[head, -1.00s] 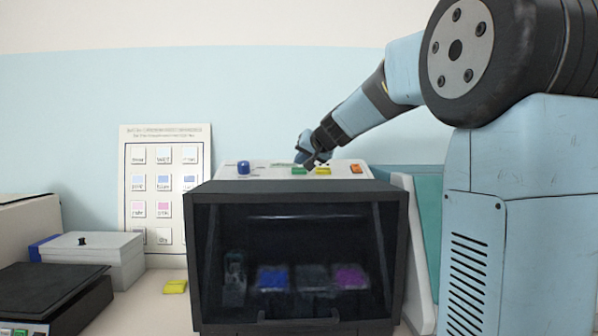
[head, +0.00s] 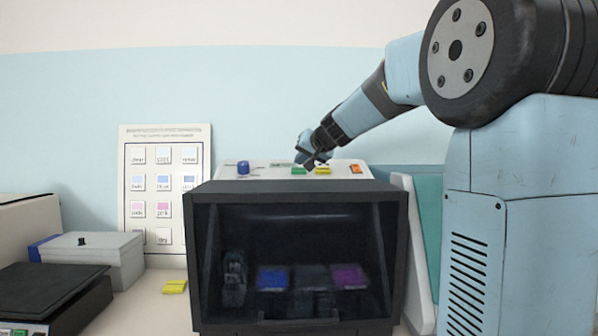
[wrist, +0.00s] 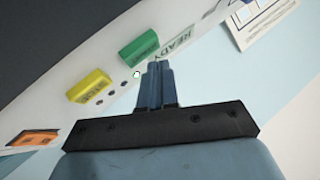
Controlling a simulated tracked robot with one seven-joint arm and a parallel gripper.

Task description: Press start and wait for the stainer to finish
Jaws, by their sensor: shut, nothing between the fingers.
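The stainer (head: 295,262) stands on the bench with its dark window closed. Blue and purple baths show dimly inside. On its top panel are a blue knob (head: 243,167), a green button (head: 299,171), a yellow button (head: 323,171) and an orange button (head: 356,169). In the wrist view the green button (wrist: 139,48) and the yellow button (wrist: 89,85) lie ahead of my gripper (wrist: 155,66). Its fingers are shut and empty, with the tips close to the green button; I cannot tell whether they touch it. A display by the green button reads READY (wrist: 181,44).
A wall chart (head: 165,190) with labelled squares stands behind left. A grey box (head: 98,258), a black-topped device (head: 45,295) and a yellow block (head: 175,286) sit on the left. A teal and white item (head: 425,225) stands right of the stainer.

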